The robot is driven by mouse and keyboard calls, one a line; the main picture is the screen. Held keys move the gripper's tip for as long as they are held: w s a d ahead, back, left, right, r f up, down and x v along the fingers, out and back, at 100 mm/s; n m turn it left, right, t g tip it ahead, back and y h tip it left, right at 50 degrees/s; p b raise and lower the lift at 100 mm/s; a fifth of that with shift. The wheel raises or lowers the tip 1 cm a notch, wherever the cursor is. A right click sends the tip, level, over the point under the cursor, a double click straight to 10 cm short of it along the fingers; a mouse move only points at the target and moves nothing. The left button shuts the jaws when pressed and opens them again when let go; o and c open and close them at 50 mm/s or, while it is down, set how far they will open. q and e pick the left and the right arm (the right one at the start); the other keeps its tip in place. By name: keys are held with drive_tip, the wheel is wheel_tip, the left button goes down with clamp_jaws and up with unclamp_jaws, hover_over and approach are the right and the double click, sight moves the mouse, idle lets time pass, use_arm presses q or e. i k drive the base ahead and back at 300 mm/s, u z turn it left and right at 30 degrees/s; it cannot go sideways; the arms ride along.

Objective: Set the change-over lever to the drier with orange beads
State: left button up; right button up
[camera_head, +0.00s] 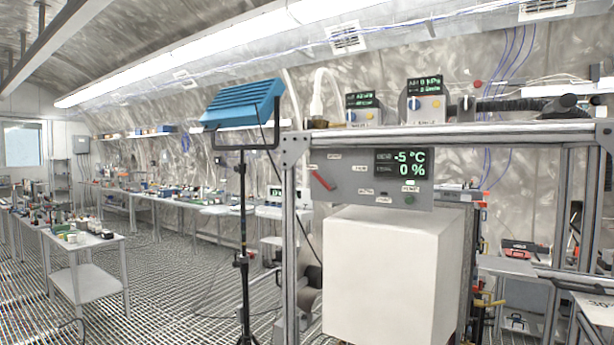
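A red lever (322,180) sits at the left of a grey control panel (350,191). It is tilted, running from upper left to lower right. Small labels are near it, too small to read. The panel's display (401,163) reads -5 °C and 0 %. I cannot make out a drier or any orange beads, and I cannot tell whether the red lever is the change-over lever. Neither of my grippers is in view.
A white box (388,270) stands below the panel inside a metal frame (450,135). A blue lamp on a black stand (243,210) is left of the frame. Benches with small items (85,240) line the left. Grated floor (175,290) is open between them.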

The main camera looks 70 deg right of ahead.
sight(329, 188)
drive_tip(key=z, duration=0.7)
drive_tip(key=i, duration=1)
drive_tip(key=z, duration=0.9)
